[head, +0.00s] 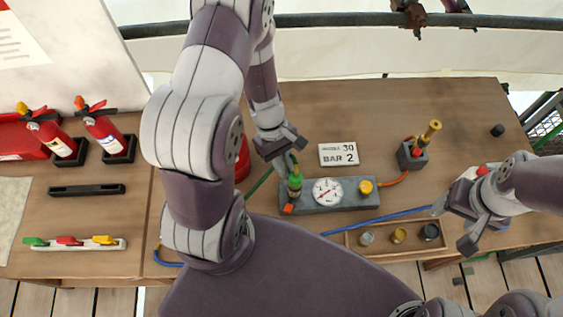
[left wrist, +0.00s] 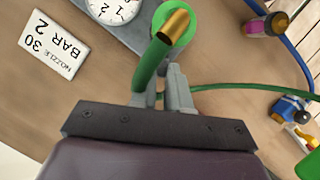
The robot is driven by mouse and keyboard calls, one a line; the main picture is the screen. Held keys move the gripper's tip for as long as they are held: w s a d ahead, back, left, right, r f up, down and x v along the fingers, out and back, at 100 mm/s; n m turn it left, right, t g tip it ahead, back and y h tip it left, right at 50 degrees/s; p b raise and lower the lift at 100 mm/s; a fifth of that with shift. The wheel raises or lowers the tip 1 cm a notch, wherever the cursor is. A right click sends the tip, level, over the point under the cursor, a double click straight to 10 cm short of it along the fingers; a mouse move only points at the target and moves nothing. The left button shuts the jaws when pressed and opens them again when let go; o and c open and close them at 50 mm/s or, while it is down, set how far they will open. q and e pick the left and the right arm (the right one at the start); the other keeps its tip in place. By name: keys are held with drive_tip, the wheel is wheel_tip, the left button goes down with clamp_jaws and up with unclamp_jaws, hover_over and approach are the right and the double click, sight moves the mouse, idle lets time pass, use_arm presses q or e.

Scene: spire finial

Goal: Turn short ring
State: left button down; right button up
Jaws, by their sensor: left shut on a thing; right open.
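A green fitting (head: 295,184) stands upright at the left end of the grey gauge block (head: 345,203). In the left wrist view its green collar (left wrist: 183,38) surrounds a brass tip (left wrist: 173,24), and a curved green piece (left wrist: 148,66) runs from it to my fingers. My left gripper (head: 291,160) is shut on this curved green piece, just above the fitting; its fingers (left wrist: 162,92) also show in the left wrist view. Which part is the short ring I cannot tell. My right gripper (head: 453,225) is open and empty, right of the small-parts tray.
The block carries a white dial (head: 327,191) and a yellow knob (head: 365,187). A nozzle stand (head: 411,157) is behind right, joined by an orange hose. A wooden tray (head: 352,250) with three small round parts lies in front. Fire extinguishers (head: 103,128) stand left.

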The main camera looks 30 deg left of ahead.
use_arm(q)
drive_tip(key=shift+w+d+m+g+y+p, duration=0.45)
drive_tip(key=shift+d+m+y, duration=0.25)
drive_tip(key=shift+m, duration=1.4)
drive_tip(key=shift+w+d+m+g+y+p, duration=0.35)
drive_tip(key=shift+w+d+m+y+p, duration=0.35)
drive_tip(key=shift+m, duration=1.4)
drive_tip(key=shift+w+d+m+g+y+p, duration=0.35)
drive_tip(key=shift+d+m, duration=0.55)
drive_tip(key=shift+m, duration=1.2)
drive_tip(key=shift+s+y, duration=0.1)
drive_tip(key=shift+y, duration=0.15)
drive_tip(key=c, duration=1.1)
unclamp_jaws()
drive_tip(key=p+v, duration=0.2)
drive_tip(key=v, duration=1)
drive_tip(key=shift+w+r, duration=0.2)
drive_tip(key=shift+r, duration=0.15)
